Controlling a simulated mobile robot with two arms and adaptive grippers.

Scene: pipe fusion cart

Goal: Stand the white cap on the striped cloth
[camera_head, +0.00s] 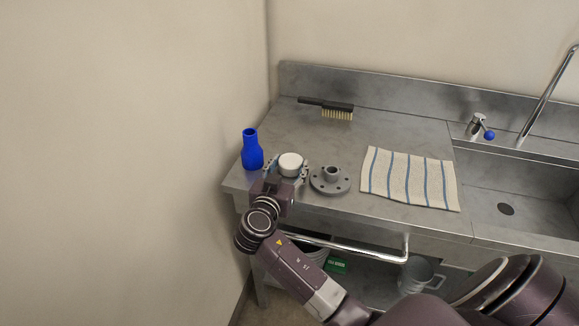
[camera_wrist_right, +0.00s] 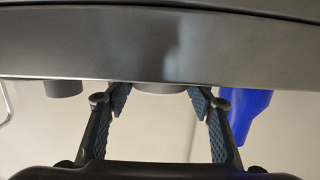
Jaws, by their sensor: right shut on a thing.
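The white cap (camera_head: 290,162) is at the left part of the steel counter, between the fingers of my right gripper (camera_head: 288,172). The gripper is shut on the cap, one finger on each side. In the right wrist view the cap (camera_wrist_right: 161,88) shows only as a grey sliver between the fingertips. I cannot tell whether it touches the counter or is slightly above it. The striped cloth (camera_head: 408,179), white with blue stripes, lies flat and empty on the counter to the right, near the sink. My left gripper is not in view.
A blue bottle-shaped piece (camera_head: 252,151) stands close left of the cap. A grey flange (camera_head: 330,181) sits just right, between cap and cloth. A brush (camera_head: 332,108) lies at the back.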

